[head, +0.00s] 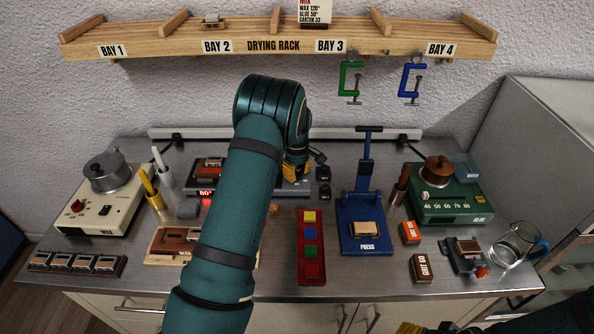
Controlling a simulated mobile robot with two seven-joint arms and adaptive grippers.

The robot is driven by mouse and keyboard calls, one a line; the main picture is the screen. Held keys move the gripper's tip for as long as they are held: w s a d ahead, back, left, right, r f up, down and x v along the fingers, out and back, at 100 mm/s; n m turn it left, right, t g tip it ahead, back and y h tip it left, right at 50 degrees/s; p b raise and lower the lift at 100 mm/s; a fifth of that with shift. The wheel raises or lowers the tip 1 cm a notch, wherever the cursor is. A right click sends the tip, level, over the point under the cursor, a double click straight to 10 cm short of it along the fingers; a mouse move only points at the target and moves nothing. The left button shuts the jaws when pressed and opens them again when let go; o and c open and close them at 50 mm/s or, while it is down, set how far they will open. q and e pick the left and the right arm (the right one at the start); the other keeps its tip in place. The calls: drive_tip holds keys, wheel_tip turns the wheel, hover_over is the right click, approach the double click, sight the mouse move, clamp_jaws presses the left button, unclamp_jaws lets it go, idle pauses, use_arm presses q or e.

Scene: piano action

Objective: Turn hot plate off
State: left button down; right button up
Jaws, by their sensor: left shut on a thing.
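A cream heater unit (93,212) with a lidded grey pot (107,171), a red knob (77,206) and a small black switch stands at the left. A green heater unit (447,205) labelled GLUE, with a brown-lidded pot (436,171), stands at the right. I cannot tell which one is the hot plate. A dark long unit (264,190) lies at the back centre, partly behind my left arm. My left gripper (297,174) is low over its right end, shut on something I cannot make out. My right gripper (410,328) is only partly in view at the bottom edge.
A blue press (362,215) and a red tray of coloured blocks (311,268) stand right of my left arm. A glass jug (515,245) is near the right edge. The wooden drying rack (270,45) hangs above, with green and blue clamps below it.

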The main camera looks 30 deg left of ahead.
sight(297, 172)
use_arm(q)
drive_tip(key=n+p, duration=0.1)
drive_tip(key=n, duration=0.3)
drive_tip(key=shift+n, duration=0.3)
drive_tip(key=shift+n+p, duration=0.65)
drive_tip(key=shift+n, duration=1.65)
drive_tip(key=c, duration=0.6)
unclamp_jaws()
drive_tip(key=shift+c, duration=0.2)
wheel_tip(297, 172, up, 12)
drive_tip(key=shift+f, duration=0.1)
